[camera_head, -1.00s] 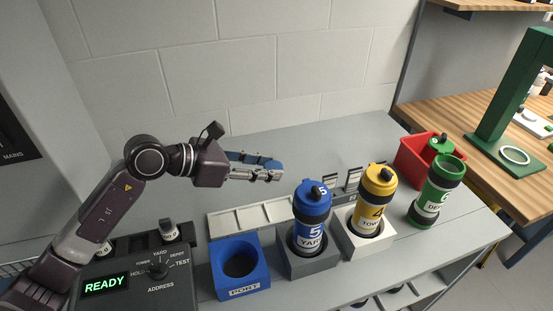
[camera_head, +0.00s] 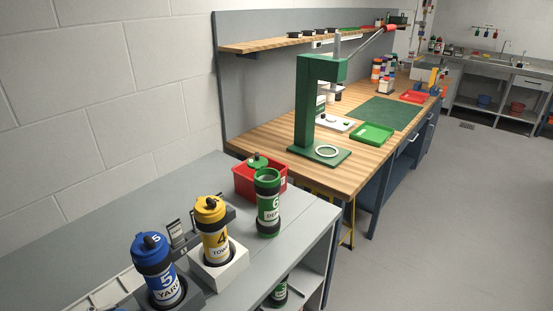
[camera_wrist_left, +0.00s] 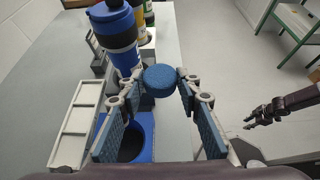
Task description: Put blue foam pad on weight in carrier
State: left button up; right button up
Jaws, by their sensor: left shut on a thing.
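In the left wrist view my left gripper (camera_wrist_left: 161,76) is shut on the round blue foam pad (camera_wrist_left: 160,80), held between its two fingertips. My right gripper (camera_wrist_left: 266,116) shows at the right of that view, apart from the pad; its jaws are too small to read. In the head view the green carrier 6 (camera_head: 268,203) stands upright on the grey bench with its top open. The weight is not visible; the inside of the carrier is dark. Neither gripper shows in the head view.
The blue carrier 5 (camera_head: 154,268) and yellow carrier 4 (camera_head: 212,232) stand capped in holders left of the green one. A red bin (camera_head: 244,183) with a green lid (camera_head: 258,161) is behind it. A green press (camera_head: 308,110) stands on the wooden bench (camera_head: 240,140).

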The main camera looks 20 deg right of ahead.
aim_at(257, 162)
jog(key=l, duration=1.45)
jog(key=i+l, duration=0.1)
jog(key=l, duration=0.15)
jog(key=i+l, duration=0.1)
jog(key=l, duration=0.1)
